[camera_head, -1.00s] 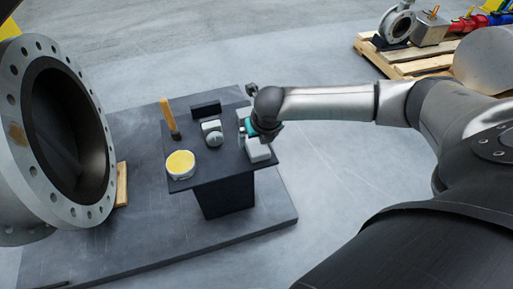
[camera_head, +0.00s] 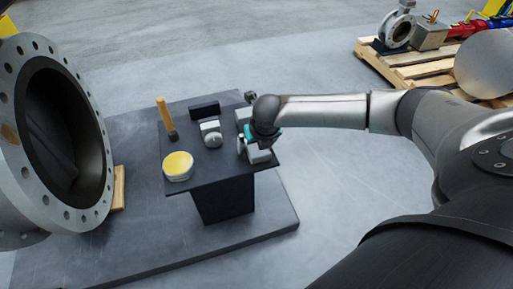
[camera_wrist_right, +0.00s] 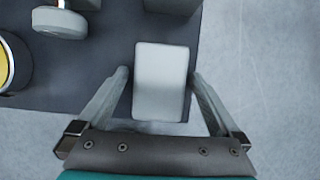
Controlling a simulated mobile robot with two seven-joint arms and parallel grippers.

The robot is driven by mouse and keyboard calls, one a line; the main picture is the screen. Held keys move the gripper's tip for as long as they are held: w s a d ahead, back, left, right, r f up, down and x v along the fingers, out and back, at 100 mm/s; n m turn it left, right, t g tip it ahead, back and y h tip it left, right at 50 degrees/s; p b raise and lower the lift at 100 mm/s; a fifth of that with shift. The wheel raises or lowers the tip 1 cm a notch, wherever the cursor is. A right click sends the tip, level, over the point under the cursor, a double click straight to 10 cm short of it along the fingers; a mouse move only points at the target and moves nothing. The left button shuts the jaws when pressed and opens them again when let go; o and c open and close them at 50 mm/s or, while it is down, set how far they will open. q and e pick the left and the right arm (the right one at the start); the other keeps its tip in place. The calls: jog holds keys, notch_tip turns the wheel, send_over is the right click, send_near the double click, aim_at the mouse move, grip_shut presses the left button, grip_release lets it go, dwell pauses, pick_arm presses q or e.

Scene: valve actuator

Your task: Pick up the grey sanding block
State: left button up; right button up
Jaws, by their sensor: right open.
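The light grey block (camera_head: 262,156), which I take for the sanding block, lies at the right edge of the small dark table. In the right wrist view this block (camera_wrist_right: 162,78) shows between the two fingers, with a gap on each side. My right gripper (camera_head: 252,147) is open and over the block, pointing down at it. In the right wrist view my right gripper (camera_wrist_right: 161,76) has one finger on each side of the block. In the head view the hand partly hides the block. My left gripper is not in view.
The dark table (camera_head: 212,171) also holds a yellow-topped round tin (camera_head: 178,166), a brush with an orange handle (camera_head: 165,115), a dark block (camera_head: 205,109), a grey roller-like part (camera_head: 211,133) and another grey item (camera_head: 243,115). A large flanged pipe (camera_head: 50,130) stands at left.

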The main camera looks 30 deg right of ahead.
jog(key=shift+f+p, duration=0.2)
jog(key=shift+p, duration=0.15)
jog(key=shift+c, duration=0.4)
jog(key=c, duration=1.3)
